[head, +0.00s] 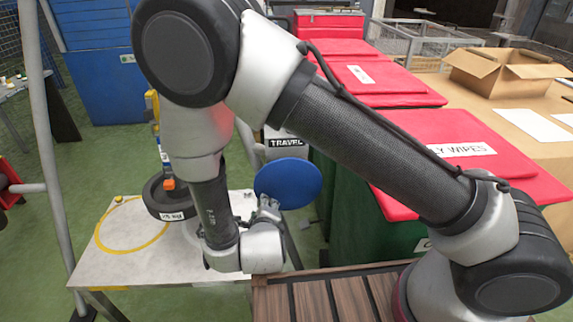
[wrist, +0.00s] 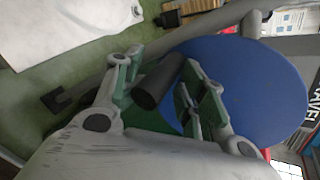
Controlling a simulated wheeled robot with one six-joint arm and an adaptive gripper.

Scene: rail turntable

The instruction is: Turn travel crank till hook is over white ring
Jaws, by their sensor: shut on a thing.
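The travel crank is a blue disc (head: 288,182) beside a "TRAVEL" sign (head: 285,142) in the head view. In the wrist view the disc (wrist: 262,88) fills the right side, and its dark handle (wrist: 158,82) sits between my fingers. My gripper (head: 268,208) is shut on this handle. An orange hook piece (head: 168,184) hangs at a dark round weight (head: 170,199) with a white label, over the pale table. A yellow ring (head: 98,236) is marked on the table to its left. I cannot make out a white ring; my arm hides part of the table.
The pale table (head: 100,268) stands at the left on green floor. Red-lidded bins (head: 385,180) stand behind my arm, with an open cardboard box (head: 500,72) beyond. A slatted wooden surface (head: 325,298) is at the front. A grey post (head: 45,130) rises at far left.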

